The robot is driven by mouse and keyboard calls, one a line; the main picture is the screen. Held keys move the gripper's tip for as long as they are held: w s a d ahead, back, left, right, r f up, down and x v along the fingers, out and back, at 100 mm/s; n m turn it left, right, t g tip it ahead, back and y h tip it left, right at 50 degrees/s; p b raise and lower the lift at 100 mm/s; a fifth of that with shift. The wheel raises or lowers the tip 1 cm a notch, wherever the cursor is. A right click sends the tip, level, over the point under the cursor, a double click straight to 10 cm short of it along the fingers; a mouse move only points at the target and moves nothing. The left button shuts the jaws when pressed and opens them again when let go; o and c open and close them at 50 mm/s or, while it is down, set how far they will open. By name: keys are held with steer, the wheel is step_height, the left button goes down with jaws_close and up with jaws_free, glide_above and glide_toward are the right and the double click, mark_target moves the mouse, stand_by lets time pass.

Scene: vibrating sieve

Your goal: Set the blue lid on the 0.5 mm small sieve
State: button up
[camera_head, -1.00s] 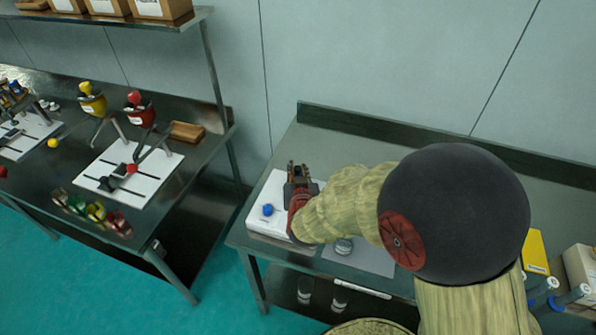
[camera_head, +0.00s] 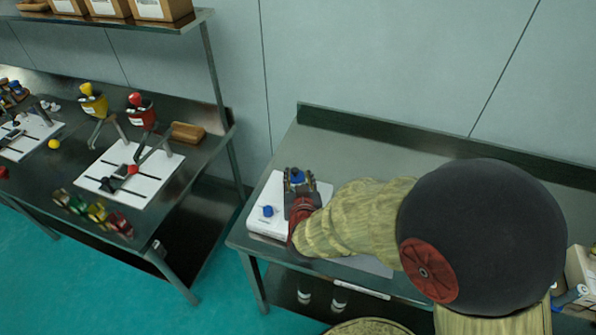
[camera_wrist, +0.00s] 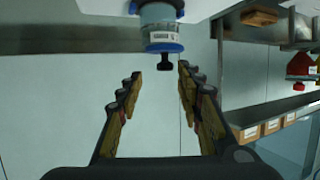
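The small sieve (camera_wrist: 160,28) stands on the white sieve machine (camera_head: 266,226) on the right-hand table. Its pale body carries a label, too small to read for a mesh size. The blue lid (camera_wrist: 163,47), with a black knob (camera_wrist: 165,63), sits at the sieve's free end in the wrist view, where the scene appears upside down. The lid looks seated and level. My gripper (camera_wrist: 160,78) is open, its fingers spread apart on either side of the knob and not gripping it. In the head view, my gripper (camera_head: 298,176) shows blue between its fingers.
A blue knob (camera_head: 268,211) sits on the machine's front left. The table's back edge (camera_head: 400,134) and wall lie behind. My arm covers much of the right-hand table. Another table on the left holds a white board (camera_head: 130,175) and red and yellow funnels.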

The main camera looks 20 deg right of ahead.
steer(key=s+a+r+n+g+y+p, duration=0.2)
steer(key=s+a+r+g+y, duration=0.4)
steer(key=s+r, duration=0.55)
steer(key=s+d+r+g+h, duration=0.1)
steer(key=s+d+r, duration=0.1)
steer(key=s, duration=0.5)
steer(key=s+d+r+g+h, duration=0.1)
steer(key=s+d+r, duration=0.2)
steer(key=s+d, duration=0.2)
steer(key=shift+s+r+n+h, duration=0.3)
steer(key=shift+s+h, duration=0.1)
steer(key=shift+s, duration=0.8)
steer(key=shift+o, duration=0.5)
steer(key=shift+a, duration=0.15)
